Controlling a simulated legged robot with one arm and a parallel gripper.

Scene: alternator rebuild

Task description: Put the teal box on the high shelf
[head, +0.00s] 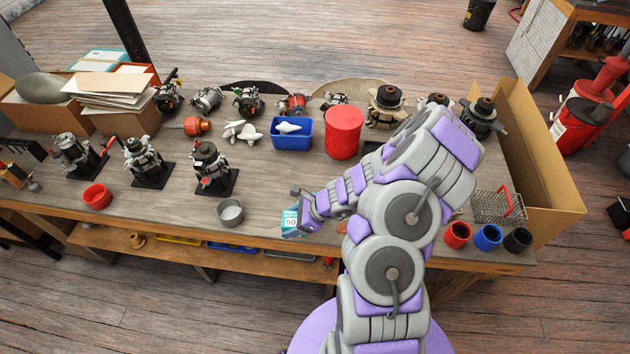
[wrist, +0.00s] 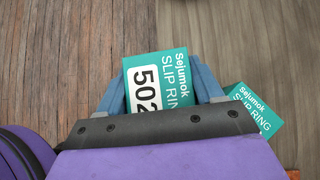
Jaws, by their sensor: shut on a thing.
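A teal box with a white label (wrist: 158,80) reading "Sejumok SLIP RING" and "502" sits between the fingers of my gripper (wrist: 163,92) in the wrist view. My gripper is shut on it. In the head view the held teal box (head: 291,221) shows at the front edge of the workbench, right of a grey metal bowl. A second teal box (wrist: 256,108) with similar lettering lies just right of my gripper in the wrist view, partly hidden by it. I cannot tell which surface is the high shelf.
The workbench (head: 265,190) carries alternators, a blue bin (head: 291,133), a red canister (head: 343,131) and a grey bowl (head: 230,212). A lower shelf (head: 190,257) runs under it. A cardboard box (head: 545,165) and a wire basket (head: 497,207) stand at the right end.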

